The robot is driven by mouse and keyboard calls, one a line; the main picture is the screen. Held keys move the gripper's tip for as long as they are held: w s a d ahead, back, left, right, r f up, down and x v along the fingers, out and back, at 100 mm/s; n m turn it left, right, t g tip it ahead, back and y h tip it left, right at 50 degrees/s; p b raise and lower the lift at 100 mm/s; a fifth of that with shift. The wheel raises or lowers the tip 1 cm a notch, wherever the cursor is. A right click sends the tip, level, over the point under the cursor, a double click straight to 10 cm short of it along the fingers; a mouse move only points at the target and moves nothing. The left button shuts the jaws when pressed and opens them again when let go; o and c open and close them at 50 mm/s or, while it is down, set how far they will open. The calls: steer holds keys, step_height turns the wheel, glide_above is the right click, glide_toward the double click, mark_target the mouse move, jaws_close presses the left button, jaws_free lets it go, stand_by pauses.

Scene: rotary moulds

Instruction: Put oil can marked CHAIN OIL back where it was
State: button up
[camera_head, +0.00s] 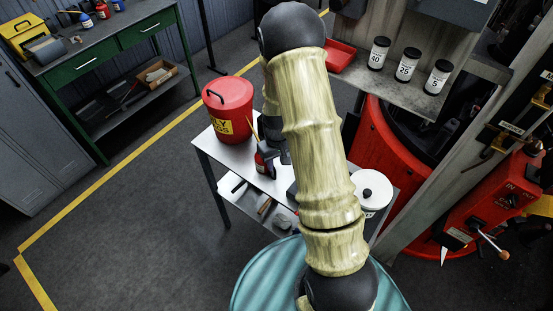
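A small red can with a dark top and a thin spout (261,163) is at the small metal table, right of a red lidded bin. Its marking is too small to read, so I cannot tell if it is the CHAIN OIL can. My arm crosses the middle of the view and hides much of the table. Dark parts at the arm's far end, around my gripper (273,152), are right beside this can. The fingers cannot be made out, and I cannot tell whether they hold it. Small blue (86,20) and red (102,9) containers stand on the green workbench.
The red bin (228,108) and a white lidded pot (371,190) flank my arm on the metal table (212,148). Several labelled canisters (407,65) stand on a grey ledge. A red machine with levers (490,205) is at right. Floor at left is clear.

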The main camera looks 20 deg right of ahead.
steer(key=shift+r, duration=1.1)
steer(key=s+a+r+m+t, duration=0.2)
steer(key=s+a+r, duration=0.2)
steer(key=s+r, duration=1)
step_height(320, 180, up, 2)
steer(key=shift+r, duration=0.1)
steer(key=shift+a, duration=0.1)
step_height(320, 180, down, 3)
steer(key=b, duration=0.3)
